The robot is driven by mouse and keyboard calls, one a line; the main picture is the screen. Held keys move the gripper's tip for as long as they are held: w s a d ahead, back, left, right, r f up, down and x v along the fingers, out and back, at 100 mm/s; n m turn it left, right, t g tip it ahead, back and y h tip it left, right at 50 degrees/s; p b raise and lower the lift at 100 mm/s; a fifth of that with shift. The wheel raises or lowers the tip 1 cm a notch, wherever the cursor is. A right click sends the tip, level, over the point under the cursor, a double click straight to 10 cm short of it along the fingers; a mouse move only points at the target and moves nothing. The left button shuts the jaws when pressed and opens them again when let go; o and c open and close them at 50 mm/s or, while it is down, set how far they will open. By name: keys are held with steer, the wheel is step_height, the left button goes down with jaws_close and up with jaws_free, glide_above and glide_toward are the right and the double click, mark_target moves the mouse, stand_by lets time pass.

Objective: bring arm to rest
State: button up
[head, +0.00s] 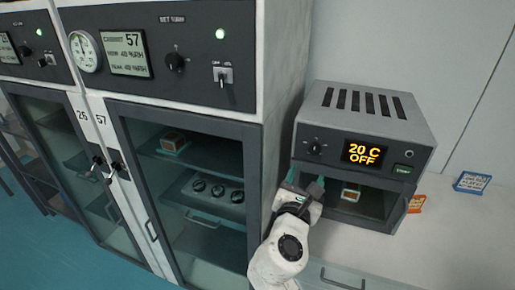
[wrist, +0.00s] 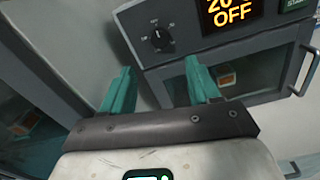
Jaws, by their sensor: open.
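My gripper (head: 304,183) is in front of the left side of a small grey oven. In the wrist view its two teal fingers stand wide apart with nothing between them, so my gripper (wrist: 158,78) is open and empty. The white wrist and arm come up from the bottom of the head view. The oven (head: 378,112) shows "20 C OFF" on its display, and its dial and front also show in the wrist view (wrist: 158,38). A small orange-and-white block (head: 350,193) is visible in the oven's lower opening or window; I cannot tell whether glass covers it.
A tall cabinet marked 57 (head: 190,100) stands left of the arm, with a glass door (head: 200,235) and items on its shelves. Another cabinet (head: 30,45) is further left.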

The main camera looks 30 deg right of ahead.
steer(key=s+d+f+m+g+y+b, duration=0.1)
steer(key=s+f+m+g+y, duration=0.2)
steer(key=s+f+m, duration=0.5)
steer(key=s+f+m+g+y+b, duration=0.1)
steer(key=s+f+m+g+y, duration=0.25)
steer(key=f, duration=0.65)
steer(key=s+a+f+m+g+y, duration=0.1)
steer(key=s+a+f+m+y, duration=0.2)
steer(key=s, duration=0.5)
steer(key=s+a+f+m+g+y+b, duration=0.1)
steer(key=s+a+f+m+y, duration=0.3)
steer(key=m, duration=0.6)
steer(key=s+a+f+g, duration=0.1)
steer(key=s+a+f, duration=0.1)
steer(key=s+f, duration=0.1)
steer(key=shift+s+a+f, duration=0.25)
steer(key=shift+s+f, duration=0.05)
steer(key=shift+s, duration=0.5)
steer(key=shift+g+y, duration=0.25)
